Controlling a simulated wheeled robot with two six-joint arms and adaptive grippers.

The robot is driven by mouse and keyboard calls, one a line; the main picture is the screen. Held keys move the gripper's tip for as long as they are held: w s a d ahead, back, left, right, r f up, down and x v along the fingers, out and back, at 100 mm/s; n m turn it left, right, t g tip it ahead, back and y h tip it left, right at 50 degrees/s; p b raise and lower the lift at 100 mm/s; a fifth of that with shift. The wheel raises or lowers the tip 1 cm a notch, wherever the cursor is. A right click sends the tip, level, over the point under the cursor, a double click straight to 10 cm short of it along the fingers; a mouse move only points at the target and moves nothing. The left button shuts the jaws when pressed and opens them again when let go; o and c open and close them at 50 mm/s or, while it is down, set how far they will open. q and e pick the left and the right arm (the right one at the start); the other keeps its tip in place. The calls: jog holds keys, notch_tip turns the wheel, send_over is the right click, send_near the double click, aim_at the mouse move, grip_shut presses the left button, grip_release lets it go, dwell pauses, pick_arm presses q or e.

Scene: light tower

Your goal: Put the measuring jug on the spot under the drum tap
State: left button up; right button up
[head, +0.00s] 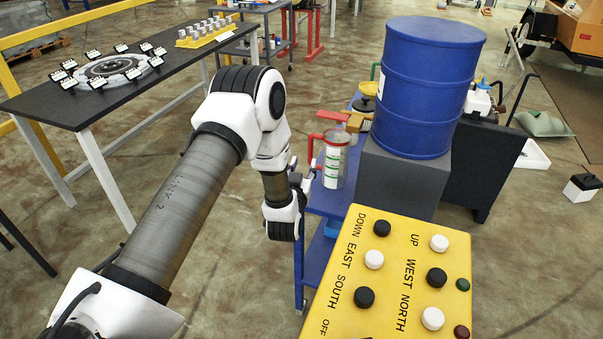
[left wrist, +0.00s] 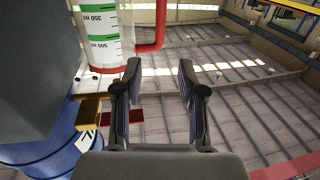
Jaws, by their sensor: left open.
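The measuring jug (head: 334,165) is clear with a white and green scale, a red rim and a red handle (head: 311,150). It stands upright on the blue cart beside the drum pedestal. The brass-coloured drum tap (head: 354,122) with its red lever is near the jug's top; the spot under it cannot be made out. My left gripper (head: 304,182) is open and empty, left of the jug on its handle side. In the left wrist view, upside down, the jug (left wrist: 103,35) is at upper left, and the handle lies beyond the gap between my fingertips (left wrist: 160,80). My right gripper is not in view.
The blue drum (head: 425,90) stands on a grey pedestal (head: 398,182) right of the jug. A yellow control box (head: 400,250) with several buttons is in front. The blue cart's top (head: 330,202) is narrow. A dark table (head: 130,85) is at left.

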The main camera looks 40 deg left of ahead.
pick_arm(q)
jog(key=s+d+f+m+g+h, duration=0.25)
jog(key=s+d+f+g, duration=0.3)
jog(key=s+f, duration=0.4)
jog(key=s+d+f+m+g+h, duration=0.1)
jog(key=s+d+f+g+h, duration=0.4)
jog(key=s+f, duration=0.45)
jog(key=s+d+f+g, duration=0.2)
jog(key=s+g, duration=0.1)
jog(key=s, duration=0.6)
jog(key=s+d+f+g, duration=0.1)
jog(key=s+d+g, duration=0.2)
jog(key=s, duration=0.7)
jog(key=shift+d+f+m, duration=0.2)
jog(key=shift+f+m, duration=0.15)
jog(key=shift+m, duration=0.1)
jog(key=shift+w, duration=0.1)
